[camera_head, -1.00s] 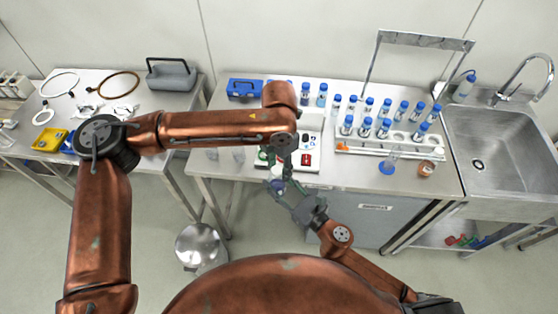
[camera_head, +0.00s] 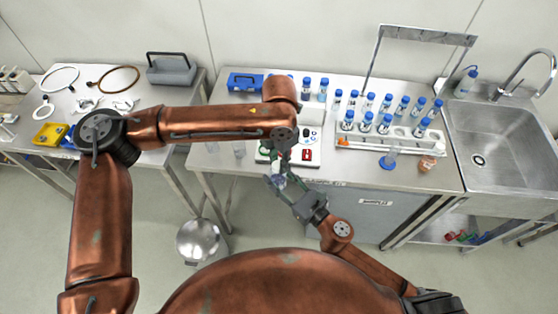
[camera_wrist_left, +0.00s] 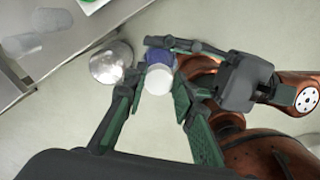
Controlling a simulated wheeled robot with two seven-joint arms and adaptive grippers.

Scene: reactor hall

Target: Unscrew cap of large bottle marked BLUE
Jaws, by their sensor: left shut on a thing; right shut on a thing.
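The bottle shows in the left wrist view as a dark blue body (camera_wrist_left: 160,57) with a round white cap (camera_wrist_left: 158,81) facing that camera. In the head view the bottle (camera_head: 279,182) is small and partly hidden between my grippers, in front of the bench edge. My left gripper (camera_wrist_left: 157,84) comes down over it, its fingers shut on either side of the white cap; it also shows in the head view (camera_head: 280,158). My right gripper (camera_head: 278,181) reaches in from the lower right and is shut on the blue body. No lettering is readable.
Behind the grippers, a white device with coloured controls (camera_head: 306,155) sits on the bench. A rack of blue-capped bottles (camera_head: 390,147) and a sink (camera_head: 500,150) are to the right. A round metal bin (camera_head: 200,241) stands on the floor below left.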

